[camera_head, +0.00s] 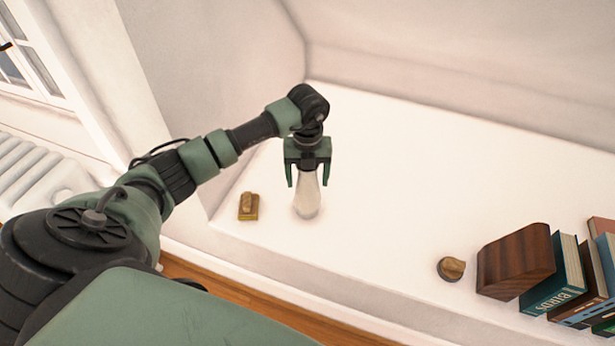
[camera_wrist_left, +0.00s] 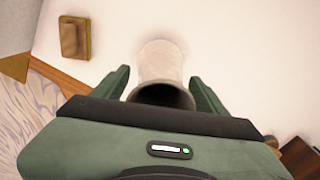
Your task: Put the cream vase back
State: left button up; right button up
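The cream vase (camera_head: 307,198) stands upright on the white ledge (camera_head: 385,190), near its left end. My left gripper (camera_head: 308,176) points down over the vase, with one finger on each side of its narrow upper part. In the left wrist view the vase (camera_wrist_left: 160,66) shows its dark mouth between the two fingers of my left gripper (camera_wrist_left: 162,90). Gaps show between the fingers and the vase there, so the gripper is open around it. My right gripper is in neither view.
A small brass-coloured object (camera_head: 248,207) lies left of the vase, also in the left wrist view (camera_wrist_left: 74,38). A round brown-gold object (camera_head: 451,269), a wooden block (camera_head: 515,262) and several books (camera_head: 560,280) are at the right. The ledge between is clear. Walls rise behind.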

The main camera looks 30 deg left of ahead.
pick_arm(q)
jog(key=shift+r, duration=0.45)
notch_tip(320, 180, up, 11)
jog(key=p, duration=0.1)
jog(key=shift+r+p, duration=0.15)
jog(key=shift+p, duration=0.2)
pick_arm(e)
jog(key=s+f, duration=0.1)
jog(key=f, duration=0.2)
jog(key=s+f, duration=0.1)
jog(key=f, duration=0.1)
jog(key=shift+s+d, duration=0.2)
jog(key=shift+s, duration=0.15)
